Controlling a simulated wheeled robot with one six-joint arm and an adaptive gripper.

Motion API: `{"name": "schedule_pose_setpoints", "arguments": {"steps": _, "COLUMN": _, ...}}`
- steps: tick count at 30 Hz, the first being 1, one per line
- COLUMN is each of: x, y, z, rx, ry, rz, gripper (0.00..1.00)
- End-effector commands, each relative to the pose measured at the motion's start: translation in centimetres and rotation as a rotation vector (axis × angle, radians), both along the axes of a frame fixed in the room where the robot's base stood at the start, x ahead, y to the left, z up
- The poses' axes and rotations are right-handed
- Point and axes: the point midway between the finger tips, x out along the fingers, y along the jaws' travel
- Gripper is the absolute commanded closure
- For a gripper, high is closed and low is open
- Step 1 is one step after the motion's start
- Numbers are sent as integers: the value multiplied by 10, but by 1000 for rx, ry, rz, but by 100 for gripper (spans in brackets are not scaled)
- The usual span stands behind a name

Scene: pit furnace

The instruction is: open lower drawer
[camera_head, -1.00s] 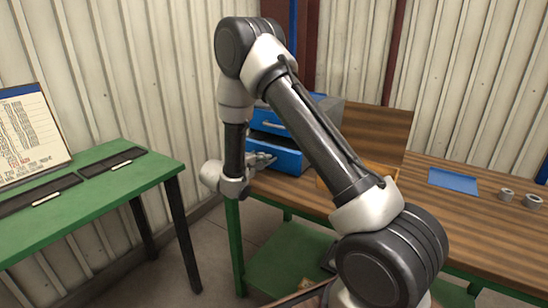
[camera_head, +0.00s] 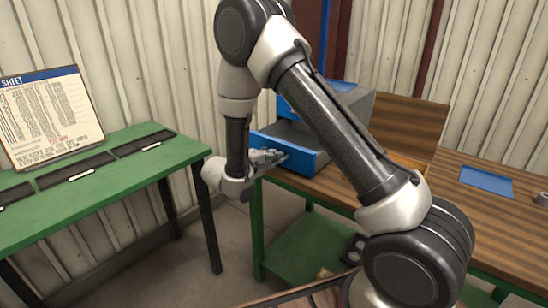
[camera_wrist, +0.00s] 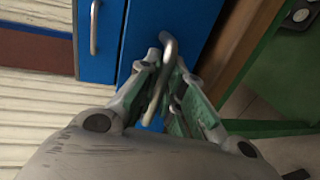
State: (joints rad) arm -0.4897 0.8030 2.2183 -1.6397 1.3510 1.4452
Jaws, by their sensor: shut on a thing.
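The blue lower drawer (camera_head: 297,156) of the small grey cabinet (camera_head: 352,105) stands pulled out from the body, with its grey inside showing behind the front. My gripper (camera_head: 268,157) is at the drawer front, shut on its handle. In the wrist view my gripper's fingers (camera_wrist: 164,90) close around the metal lower handle (camera_wrist: 166,52) against the blue front. The upper drawer shows in the wrist view with its own handle (camera_wrist: 94,28); it looks shut. My arm hides part of the cabinet in the head view.
The cabinet stands on a wooden bench top (camera_head: 450,205) with a green frame. A blue sheet (camera_head: 487,181) lies to the right. A green table (camera_head: 120,185) with black trays and a sheet board (camera_head: 48,115) stands at left.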

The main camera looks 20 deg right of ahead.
Motion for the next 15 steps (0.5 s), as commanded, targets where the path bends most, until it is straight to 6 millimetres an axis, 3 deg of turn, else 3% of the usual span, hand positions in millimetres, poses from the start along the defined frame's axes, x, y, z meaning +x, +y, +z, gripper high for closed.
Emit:
{"name": "schedule_pose_setpoints", "arguments": {"steps": 2, "x": 0, "y": 0, "z": -1, "rx": 1, "ry": 2, "rz": -1, "gripper": 81}}
{"name": "schedule_pose_setpoints", "arguments": {"steps": 11, "x": 0, "y": 0, "z": 0, "rx": 1, "ry": 1, "rz": 0, "gripper": 81}}
{"name": "schedule_pose_setpoints", "arguments": {"steps": 15, "x": -6, "y": 10, "z": 2, "rx": 0, "ry": 0, "rz": 3, "gripper": 81}}
